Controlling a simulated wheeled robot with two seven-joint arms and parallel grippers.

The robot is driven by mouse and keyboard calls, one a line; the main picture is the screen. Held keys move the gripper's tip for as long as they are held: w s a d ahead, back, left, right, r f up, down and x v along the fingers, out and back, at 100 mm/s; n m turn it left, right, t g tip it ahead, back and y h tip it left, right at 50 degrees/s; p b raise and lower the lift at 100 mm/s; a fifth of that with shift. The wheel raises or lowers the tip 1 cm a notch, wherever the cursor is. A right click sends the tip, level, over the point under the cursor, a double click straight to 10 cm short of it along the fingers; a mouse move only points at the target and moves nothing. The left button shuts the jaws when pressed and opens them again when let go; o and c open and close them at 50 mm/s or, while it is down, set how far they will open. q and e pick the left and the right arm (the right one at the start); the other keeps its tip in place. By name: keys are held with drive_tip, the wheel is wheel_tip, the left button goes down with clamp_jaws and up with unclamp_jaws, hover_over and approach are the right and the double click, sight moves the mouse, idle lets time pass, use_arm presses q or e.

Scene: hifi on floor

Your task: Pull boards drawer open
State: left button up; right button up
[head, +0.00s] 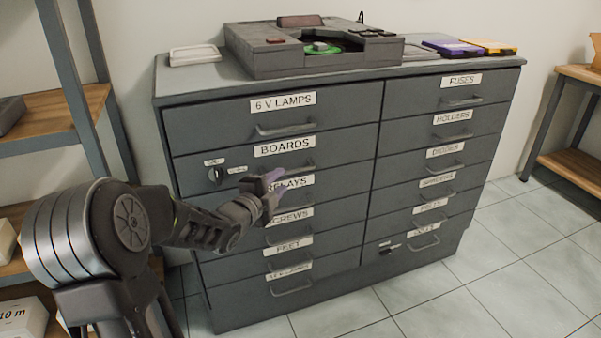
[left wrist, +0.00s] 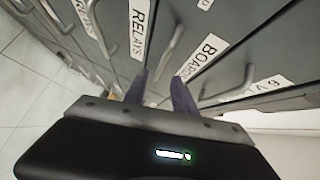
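The boards drawer (head: 335,146) is in the left column of the grey cabinet, second from the top, and looks flush with the front. Its bar handle (head: 300,170) is below the BOARDS label and also shows in the left wrist view (left wrist: 170,47). My left gripper (head: 276,181) is in front of the handle's left part. In the left wrist view its two purple fingers (left wrist: 161,78) are apart, with the handle's near end between or just beyond their tips. Contact cannot be told. My right gripper is not in view.
A round lock (head: 216,174) with small labels is at the drawer's left. A record player (head: 312,47), a white tray (head: 195,54) and flat coloured boxes (head: 453,47) lie on the cabinet top. Shelves (head: 55,108) stand at left. Tiled floor (head: 440,297) in front is clear.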

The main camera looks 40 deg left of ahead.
sight(291, 172)
use_arm(q)
drive_tip(key=shift+m, duration=0.4)
drive_tip(key=x, duration=0.7)
drive_tip(key=shift+w+b, duration=0.35)
clamp_jaws()
idle(1.2)
